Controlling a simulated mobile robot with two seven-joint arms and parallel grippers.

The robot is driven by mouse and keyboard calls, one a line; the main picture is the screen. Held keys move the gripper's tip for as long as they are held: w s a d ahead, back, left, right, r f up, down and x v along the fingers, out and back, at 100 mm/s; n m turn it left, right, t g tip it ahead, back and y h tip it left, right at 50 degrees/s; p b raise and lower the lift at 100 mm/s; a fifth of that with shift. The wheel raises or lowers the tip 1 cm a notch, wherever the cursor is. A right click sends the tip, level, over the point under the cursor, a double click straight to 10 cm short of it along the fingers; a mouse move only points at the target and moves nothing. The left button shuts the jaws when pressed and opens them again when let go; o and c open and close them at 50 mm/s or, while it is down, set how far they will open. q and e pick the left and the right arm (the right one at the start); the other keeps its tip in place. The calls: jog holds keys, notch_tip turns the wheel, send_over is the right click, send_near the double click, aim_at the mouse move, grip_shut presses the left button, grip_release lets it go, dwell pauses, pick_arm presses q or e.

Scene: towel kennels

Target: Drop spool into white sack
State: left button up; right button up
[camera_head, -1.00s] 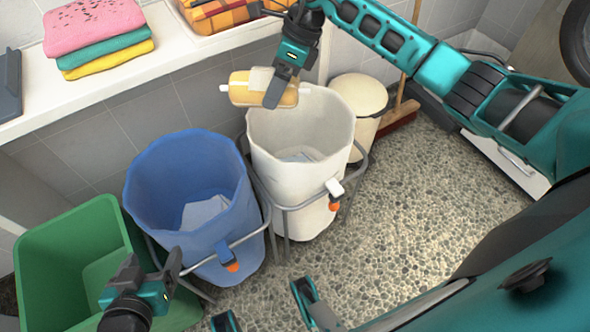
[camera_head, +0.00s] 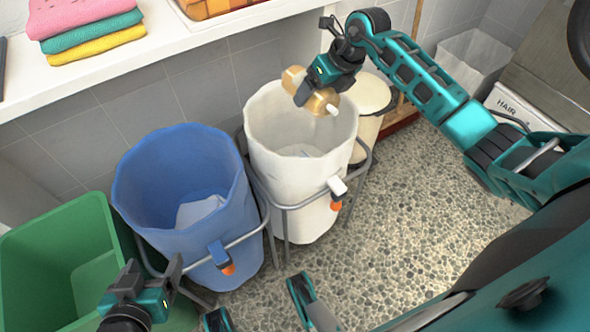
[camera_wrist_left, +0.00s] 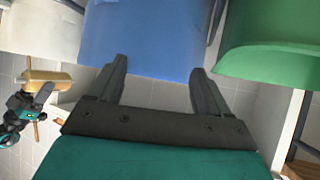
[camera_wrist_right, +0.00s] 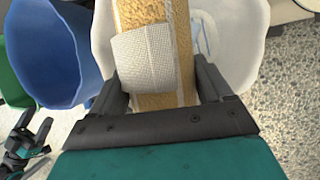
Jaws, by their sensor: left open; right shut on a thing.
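The spool (camera_head: 318,98) is tan-yellow with white ends and a pale band around it. My right gripper (camera_head: 310,88) is shut on the spool and holds it over the open mouth of the white sack (camera_head: 290,175). In the right wrist view the spool (camera_wrist_right: 158,30) lies between the fingers, with the white sack (camera_wrist_right: 240,45) below it. The sack hangs in a grey metal frame, and part of its inside is hidden by the spool. My left gripper (camera_head: 155,278) is open and empty, low in front of the blue sack; its fingers also show in the left wrist view (camera_wrist_left: 160,95).
A blue sack (camera_head: 165,225) stands left of the white one, and a green bin (camera_head: 60,265) is further left. A cream lidded bin (camera_head: 365,92) is behind right. A shelf (camera_head: 175,40) with folded towels (camera_head: 90,30) runs behind. Pebbled floor (camera_head: 420,230) lies open on the right.

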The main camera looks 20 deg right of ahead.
jog(key=shift+f+b, duration=0.4)
jog(key=shift+f, duration=0.8)
jog(key=shift+f+b, duration=0.1)
jog(key=shift+b, duration=0.25)
jog(key=o, duration=1)
pick_arm(q)
jog(key=shift+w+d+f, duration=0.2)
jog(key=shift+w+d, duration=0.05)
jog(key=shift+d, duration=0.25)
pick_arm(e)
jog(key=shift+o, duration=0.2)
pick_arm(q)
jog(key=p, duration=0.2)
jog(key=a+r+p, duration=0.1)
jog(key=shift+s+a+r+p, duration=0.1)
jog(key=shift+s+r+p, duration=0.2)
jog(key=shift+p, duration=0.05)
pick_arm(e)
jog(key=v, duration=1.3)
